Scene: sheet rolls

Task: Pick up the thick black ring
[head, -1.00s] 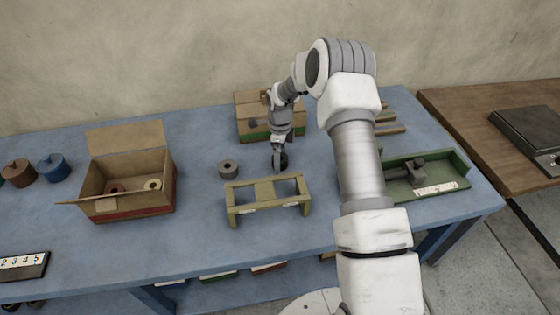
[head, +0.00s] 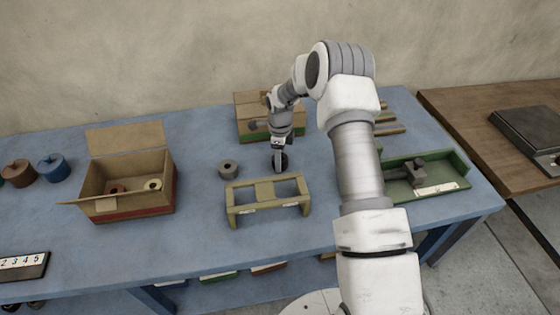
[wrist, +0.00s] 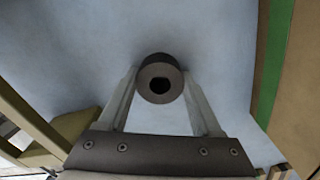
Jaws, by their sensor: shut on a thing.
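The thick black ring (wrist: 161,64) sits between the two fingertips of my gripper (wrist: 160,88) in the wrist view, with its dark hole facing the camera. My gripper is shut on it, one finger on each side. In the head view my gripper (head: 280,161) points down over the blue table behind the olive-yellow frame stand, and the fingers hide most of the ring. I cannot tell whether the ring touches the table.
The olive-yellow stand (head: 264,190) is in front. A cardboard box with a green band (head: 252,132) is behind. An open carton (head: 130,205) stands left, a green tray (head: 455,172) right.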

